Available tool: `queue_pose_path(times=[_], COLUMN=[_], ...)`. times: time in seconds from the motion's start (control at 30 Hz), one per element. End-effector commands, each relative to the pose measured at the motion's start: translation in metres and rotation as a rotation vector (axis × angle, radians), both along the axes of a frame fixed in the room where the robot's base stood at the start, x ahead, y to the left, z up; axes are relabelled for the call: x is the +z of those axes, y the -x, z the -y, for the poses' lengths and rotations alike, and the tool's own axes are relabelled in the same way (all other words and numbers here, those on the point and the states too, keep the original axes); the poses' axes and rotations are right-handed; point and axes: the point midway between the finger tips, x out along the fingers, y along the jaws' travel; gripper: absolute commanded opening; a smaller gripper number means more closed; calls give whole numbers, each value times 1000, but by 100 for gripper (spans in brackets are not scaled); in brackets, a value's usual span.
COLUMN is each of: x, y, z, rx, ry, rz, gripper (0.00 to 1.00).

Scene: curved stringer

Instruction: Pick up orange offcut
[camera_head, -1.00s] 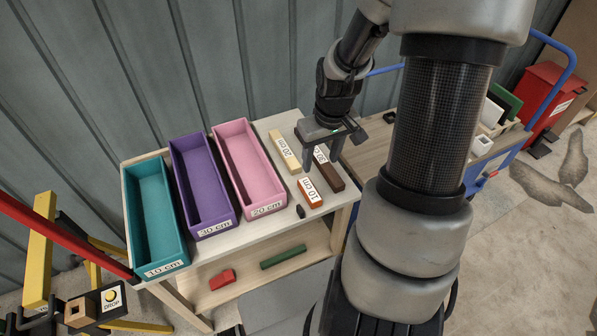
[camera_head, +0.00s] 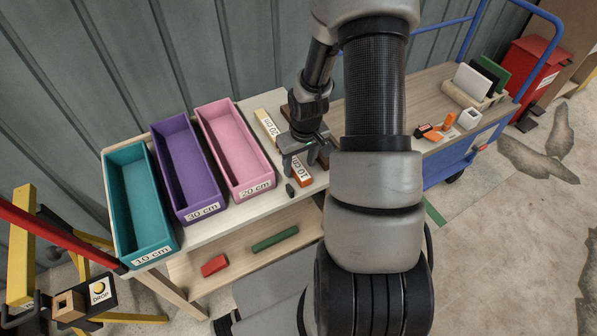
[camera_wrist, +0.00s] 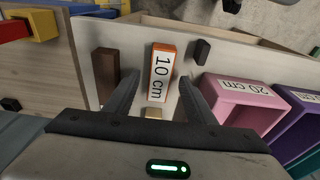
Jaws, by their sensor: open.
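The orange offcut (camera_head: 297,172) is a short block with a white "10 cm" label, lying on the pale tabletop. In the wrist view the orange offcut (camera_wrist: 161,72) lies between the two fingers' lines, a little beyond the tips. My gripper (camera_head: 301,166) is open above it, its fingers apart and holding nothing. In the wrist view my gripper (camera_wrist: 160,76) has one finger on each side of the block. The head view shows the fingers partly covering the offcut; I cannot tell the exact height.
A dark brown block (camera_wrist: 106,74) lies beside the offcut, and a small black piece (camera_wrist: 202,51) lies on its other side. A pale block (camera_head: 267,124) lies behind. Teal (camera_head: 141,202), purple (camera_head: 185,167) and pink (camera_head: 235,148) bins stand to the left.

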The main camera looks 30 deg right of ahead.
Motion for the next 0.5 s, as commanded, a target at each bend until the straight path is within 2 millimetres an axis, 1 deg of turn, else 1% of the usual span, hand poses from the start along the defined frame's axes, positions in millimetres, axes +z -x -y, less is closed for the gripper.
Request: queue_pose_path(times=[0.03,0.1,0.33,0.47,0.5], x=[-6,-10,-10,-10,-10], y=[0,-1,-1,-1,-1], z=[0,0,0,0,0], rx=[0,0,-1,-1,-1], ry=[0,-1,0,0,0], rz=[-1,-2,0,0,0], gripper=[50,50,50,28,21])
